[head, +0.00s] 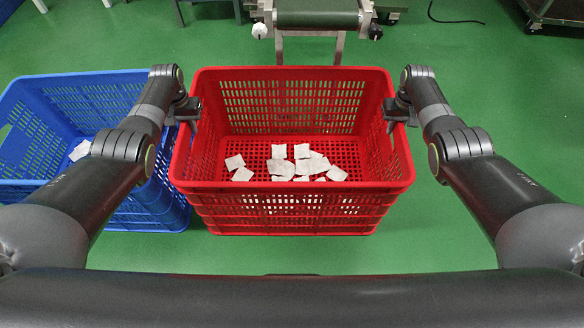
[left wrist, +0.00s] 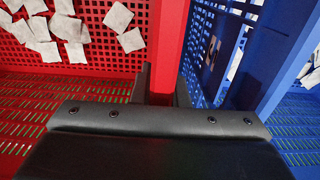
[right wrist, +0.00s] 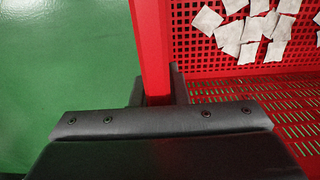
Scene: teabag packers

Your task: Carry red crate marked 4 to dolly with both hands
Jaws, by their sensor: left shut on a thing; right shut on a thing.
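The red crate (head: 292,205) is in the middle of the head view, upright, with several white teabags (head: 300,163) on its floor. No number shows on the sides I see. My left gripper (head: 190,110) is shut on its left rim, and my right gripper (head: 392,108) is shut on its right rim. In the left wrist view the red rim (left wrist: 168,50) runs between the fingers. The right wrist view shows the opposite rim (right wrist: 152,45) held the same way.
A blue crate (head: 165,205) with a few white teabags stands close against the red crate's left side. A conveyor end (head: 316,14) on metal legs is behind the red crate. A wheeled frame (head: 560,14) is at the far right. Green floor is clear on the right.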

